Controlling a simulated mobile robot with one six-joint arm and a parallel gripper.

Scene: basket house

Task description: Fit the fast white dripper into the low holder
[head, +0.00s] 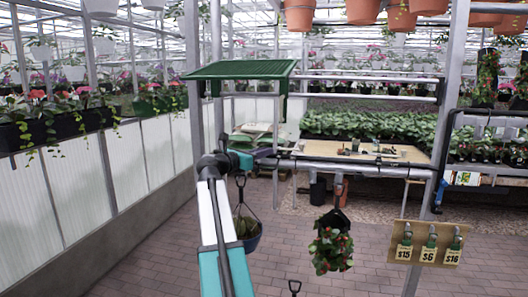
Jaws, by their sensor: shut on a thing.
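My gripper (264,153) is at the end of my white and teal arm, in front of the rail along the near left side of the potting table. It is small and dark here. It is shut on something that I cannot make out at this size. I cannot pick out a white dripper for certain. I cannot tell which thing is the low holder. Small dark and light items (376,149) lie on the wooden table top (318,149).
A tan price board (428,242) is at lower right. A green slatted canopy (241,69) is above my gripper. The brick floor (150,250) left is clear.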

